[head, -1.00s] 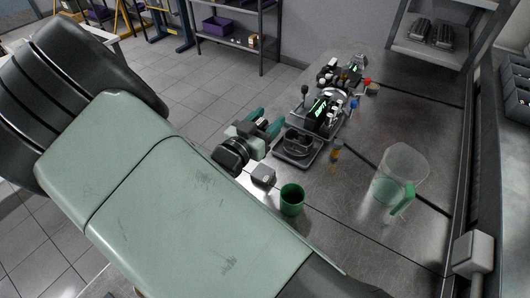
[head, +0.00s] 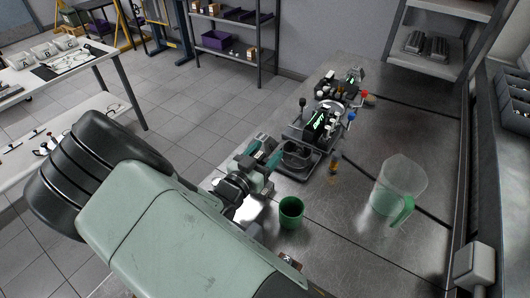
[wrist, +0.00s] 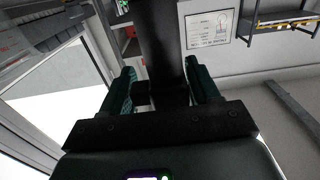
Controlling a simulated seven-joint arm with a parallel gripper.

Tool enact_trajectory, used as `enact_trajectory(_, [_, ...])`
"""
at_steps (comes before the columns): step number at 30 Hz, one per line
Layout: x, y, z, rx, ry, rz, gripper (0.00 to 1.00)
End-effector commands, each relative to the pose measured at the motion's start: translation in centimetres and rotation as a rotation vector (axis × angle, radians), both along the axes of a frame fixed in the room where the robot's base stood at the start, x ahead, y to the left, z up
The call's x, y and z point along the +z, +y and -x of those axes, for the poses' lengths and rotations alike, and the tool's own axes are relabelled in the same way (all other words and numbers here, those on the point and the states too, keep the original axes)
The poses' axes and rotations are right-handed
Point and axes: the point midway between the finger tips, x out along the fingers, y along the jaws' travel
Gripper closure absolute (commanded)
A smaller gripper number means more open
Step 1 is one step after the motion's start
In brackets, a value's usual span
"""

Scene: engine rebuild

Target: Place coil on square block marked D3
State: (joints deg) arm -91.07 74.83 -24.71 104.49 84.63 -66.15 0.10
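My gripper (head: 268,155) is in the head view, left of the engine parts, over the bench's left edge. Its two teal fingers also show in the wrist view (wrist: 160,92), spread apart. A long black shape (wrist: 158,40) stands between them in the wrist view. I cannot tell whether it is a coil in the grip or something behind. No coil can be made out for certain in the head view.
The metal bench (head: 340,225) holds engine assemblies (head: 318,128), a green cup (head: 291,212) and a clear jug with a green handle (head: 399,190). Floor (head: 165,130) separates the bench from the left table (head: 105,72). A shelf rack (head: 225,45) stands at the back.

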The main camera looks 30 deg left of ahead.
Motion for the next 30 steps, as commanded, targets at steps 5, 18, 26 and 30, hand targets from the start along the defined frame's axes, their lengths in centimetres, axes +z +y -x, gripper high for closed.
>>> enact_trajectory(5, [0.0,0.0,0.0,0.0,0.0,0.0,0.21])
enact_trajectory(18, [0.3,0.0,2.3,0.001,0.002,0.0,0.21])
enact_trajectory(26, [4.8,0.0,3.0,-0.001,0.0,-0.003,0.21])
enact_trajectory(30, [6.6,0.0,3.0,-0.001,0.0,-0.003,0.21])
